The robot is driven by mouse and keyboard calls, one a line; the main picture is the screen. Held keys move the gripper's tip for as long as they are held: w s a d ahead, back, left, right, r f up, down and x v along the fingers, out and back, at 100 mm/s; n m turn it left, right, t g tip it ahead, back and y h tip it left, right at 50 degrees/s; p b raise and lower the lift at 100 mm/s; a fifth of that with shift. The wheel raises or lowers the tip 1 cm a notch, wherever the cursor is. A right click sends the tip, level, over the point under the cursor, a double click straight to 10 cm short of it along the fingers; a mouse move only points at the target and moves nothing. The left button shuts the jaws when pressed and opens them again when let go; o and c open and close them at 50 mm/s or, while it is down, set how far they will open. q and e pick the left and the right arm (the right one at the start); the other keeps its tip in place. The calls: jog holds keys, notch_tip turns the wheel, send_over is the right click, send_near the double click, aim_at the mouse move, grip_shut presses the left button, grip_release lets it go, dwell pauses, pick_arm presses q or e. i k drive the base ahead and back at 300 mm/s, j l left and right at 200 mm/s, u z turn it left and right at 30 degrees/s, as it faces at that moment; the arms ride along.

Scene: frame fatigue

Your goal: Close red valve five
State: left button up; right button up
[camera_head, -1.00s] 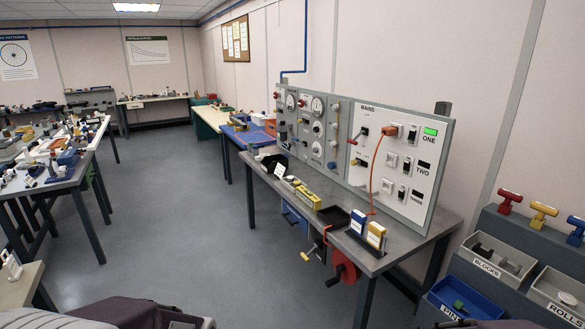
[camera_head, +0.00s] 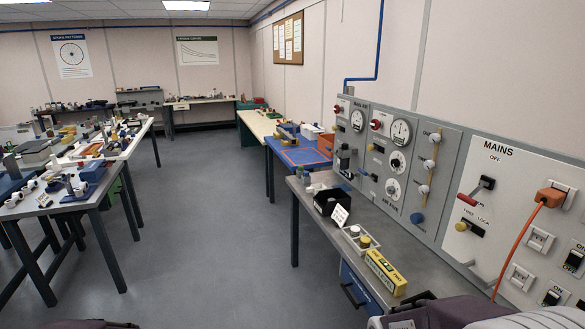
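No valve marked five can be made out. Red knobs show on the grey wall panel (camera_head: 432,165): one red knob (camera_head: 376,124) beside the gauges and a smaller red knob (camera_head: 338,108) further left. A red-ended lever (camera_head: 467,199) is on the mains section at the right. I cannot tell whether any of these is the valve. Parts of my own arms show at the bottom edge, but neither gripper is in view.
The panel's bench holds a black bin (camera_head: 331,202), a white tray (camera_head: 360,240) and a yellow box (camera_head: 385,272). An orange cable (camera_head: 514,246) hangs at the right. A cluttered table (camera_head: 92,185) stands left. The floor (camera_head: 215,235) between is clear.

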aim_at(375, 123)
jog(key=i+z, duration=0.1)
jog(key=i, duration=0.4)
jog(key=i+j+z, duration=0.15)
jog(key=i, duration=0.4)
jog(key=i+j+z, duration=0.1)
jog(key=i, duration=0.4)
jog(key=i+j+z, duration=0.1)
jog(key=i, duration=0.45)
jog(key=i+j+z, duration=0.15)
jog(key=i+j, duration=0.2)
jog(key=i, duration=0.15)
